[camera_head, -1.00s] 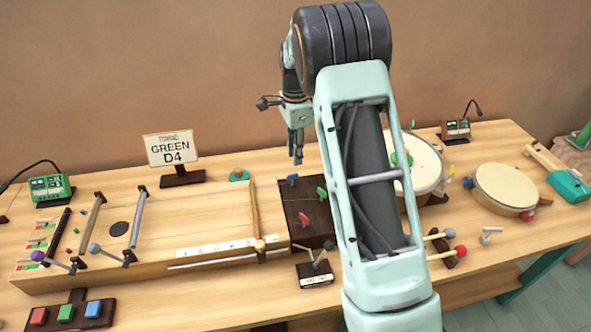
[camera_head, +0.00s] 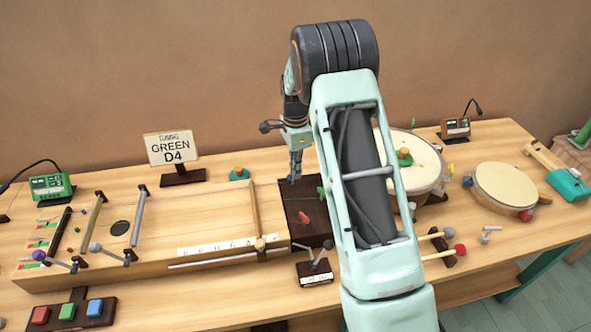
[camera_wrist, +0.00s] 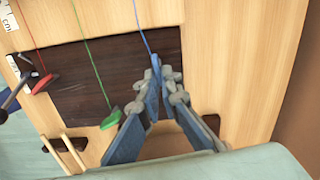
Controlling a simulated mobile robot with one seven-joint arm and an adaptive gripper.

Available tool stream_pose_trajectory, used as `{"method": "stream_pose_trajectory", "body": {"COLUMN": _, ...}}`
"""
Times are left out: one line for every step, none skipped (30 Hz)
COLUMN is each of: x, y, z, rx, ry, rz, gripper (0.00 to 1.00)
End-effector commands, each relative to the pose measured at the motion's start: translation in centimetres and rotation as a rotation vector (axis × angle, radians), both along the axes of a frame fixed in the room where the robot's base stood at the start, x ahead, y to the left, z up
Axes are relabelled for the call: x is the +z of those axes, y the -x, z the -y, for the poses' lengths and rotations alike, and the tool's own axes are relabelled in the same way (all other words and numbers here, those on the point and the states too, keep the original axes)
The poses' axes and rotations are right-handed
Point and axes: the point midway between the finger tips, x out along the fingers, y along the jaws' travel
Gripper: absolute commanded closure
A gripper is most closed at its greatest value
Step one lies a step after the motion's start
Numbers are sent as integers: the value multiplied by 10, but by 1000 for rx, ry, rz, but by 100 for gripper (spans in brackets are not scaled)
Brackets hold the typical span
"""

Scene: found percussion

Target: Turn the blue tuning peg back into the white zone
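The blue tuning peg (camera_wrist: 156,68) sits at the end of the blue string on a dark board (camera_wrist: 80,75). In the wrist view my gripper (camera_wrist: 163,82) has its fingertips right at this peg, with only a narrow gap between them. I cannot tell whether they press on it. In the head view my gripper (camera_head: 295,177) points down at the back left corner of the board, mostly covering the peg. A green peg (camera_wrist: 112,119) and a red peg (camera_wrist: 44,83) stand on the same board. The white zone cannot be made out.
A sign reading GREEN D4 (camera_head: 170,150) stands behind the long wooden string instrument (camera_head: 190,215). A small stand with grey levers (camera_head: 316,267) is in front of the board. Drums (camera_head: 505,185) are to the right.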

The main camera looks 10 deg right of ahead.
Motion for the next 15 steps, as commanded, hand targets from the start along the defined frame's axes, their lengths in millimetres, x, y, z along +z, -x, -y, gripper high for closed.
{"method": "stream_pose_trajectory", "body": {"x": 0, "y": 0, "z": 0, "rx": 0, "ry": 0, "rz": 0, "gripper": 100}}
{"method": "stream_pose_trajectory", "body": {"x": 0, "y": 0, "z": 0, "rx": 0, "ry": 0, "rz": 0, "gripper": 100}}
{"method": "stream_pose_trajectory", "body": {"x": 0, "y": 0, "z": 0, "rx": 0, "ry": 0, "rz": 0, "gripper": 100}}
{"method": "stream_pose_trajectory", "body": {"x": 0, "y": 0, "z": 0, "rx": 0, "ry": 0, "rz": 0, "gripper": 100}}
{"method": "stream_pose_trajectory", "body": {"x": 0, "y": 0, "z": 0, "rx": 0, "ry": 0, "rz": 0, "gripper": 100}}
{"method": "stream_pose_trajectory", "body": {"x": 0, "y": 0, "z": 0, "rx": 0, "ry": 0, "rz": 0, "gripper": 100}}
{"method": "stream_pose_trajectory", "body": {"x": 0, "y": 0, "z": 0, "rx": 1, "ry": 0, "rz": 0, "gripper": 100}}
{"method": "stream_pose_trajectory", "body": {"x": 0, "y": 0, "z": 0, "rx": 2, "ry": 0, "rz": 0, "gripper": 100}}
{"method": "stream_pose_trajectory", "body": {"x": 0, "y": 0, "z": 0, "rx": 5, "ry": 0, "rz": 0, "gripper": 100}}
{"method": "stream_pose_trajectory", "body": {"x": 0, "y": 0, "z": 0, "rx": 8, "ry": 0, "rz": 0, "gripper": 100}}
{"method": "stream_pose_trajectory", "body": {"x": 0, "y": 0, "z": 0, "rx": 13, "ry": 0, "rz": 0, "gripper": 100}}
{"method": "stream_pose_trajectory", "body": {"x": 0, "y": 0, "z": 0, "rx": 21, "ry": 0, "rz": 0, "gripper": 100}}
{"method": "stream_pose_trajectory", "body": {"x": 0, "y": -1, "z": 0, "rx": 30, "ry": 0, "rz": 0, "gripper": 100}}
{"method": "stream_pose_trajectory", "body": {"x": 0, "y": -1, "z": 0, "rx": 39, "ry": 0, "rz": 1, "gripper": 100}}
{"method": "stream_pose_trajectory", "body": {"x": 0, "y": -1, "z": 0, "rx": 54, "ry": 0, "rz": 1, "gripper": 100}}
